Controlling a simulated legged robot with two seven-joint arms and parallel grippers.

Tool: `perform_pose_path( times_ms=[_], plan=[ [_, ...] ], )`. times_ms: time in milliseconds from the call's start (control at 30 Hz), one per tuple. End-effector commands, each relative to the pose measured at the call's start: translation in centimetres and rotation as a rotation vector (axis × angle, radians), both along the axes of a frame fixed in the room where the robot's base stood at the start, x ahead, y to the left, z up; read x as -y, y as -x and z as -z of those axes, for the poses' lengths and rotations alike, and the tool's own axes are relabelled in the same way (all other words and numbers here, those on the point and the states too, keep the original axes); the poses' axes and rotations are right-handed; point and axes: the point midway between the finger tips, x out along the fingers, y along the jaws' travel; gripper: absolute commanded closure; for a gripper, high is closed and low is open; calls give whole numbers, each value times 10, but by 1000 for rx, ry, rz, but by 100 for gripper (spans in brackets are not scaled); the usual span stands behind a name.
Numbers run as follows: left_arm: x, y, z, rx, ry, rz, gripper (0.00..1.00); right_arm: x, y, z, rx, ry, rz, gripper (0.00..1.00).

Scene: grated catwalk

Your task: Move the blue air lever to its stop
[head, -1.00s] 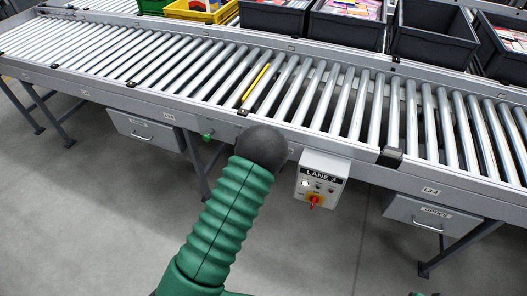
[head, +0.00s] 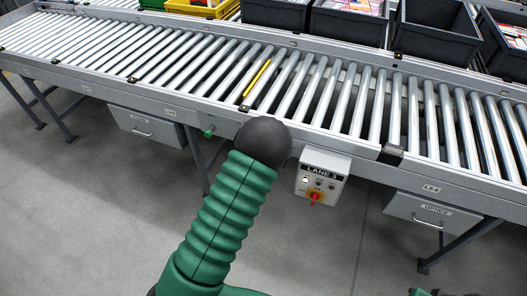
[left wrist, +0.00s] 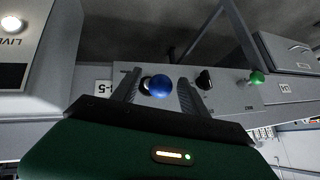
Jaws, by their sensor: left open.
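The blue air lever shows in the left wrist view as a round blue knob (left wrist: 159,87) on a grey panel under the conveyor edge. My left gripper (left wrist: 158,78) is open, with one finger on each side of the blue knob in the picture. I cannot tell whether either finger touches it. In the head view my green left arm and its black ball joint cover this spot, so the lever and gripper are hidden there. My right gripper is not in view.
A black knob (left wrist: 204,79) and a green knob (left wrist: 257,77) sit right of the blue one. The LANE 3 control box (head: 322,177) with a red-yellow switch hangs on the conveyor (head: 345,145). Grey drawers (head: 150,128) hang below. Bins stand behind the rollers.

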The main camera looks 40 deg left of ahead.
Motion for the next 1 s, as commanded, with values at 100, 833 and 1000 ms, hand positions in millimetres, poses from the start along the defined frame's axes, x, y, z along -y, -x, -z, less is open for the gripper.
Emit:
perform_pose_path(
  times_ms=[100, 833, 1000],
  plan=[
    [16, 18, -32, 4, 1, 3, 48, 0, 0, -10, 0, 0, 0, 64],
    [52, 70, -96, 0, 1, 1, 48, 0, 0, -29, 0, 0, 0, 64],
    [52, 70, -97, -1, 2, 1, 48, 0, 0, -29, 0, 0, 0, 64]
  ],
)
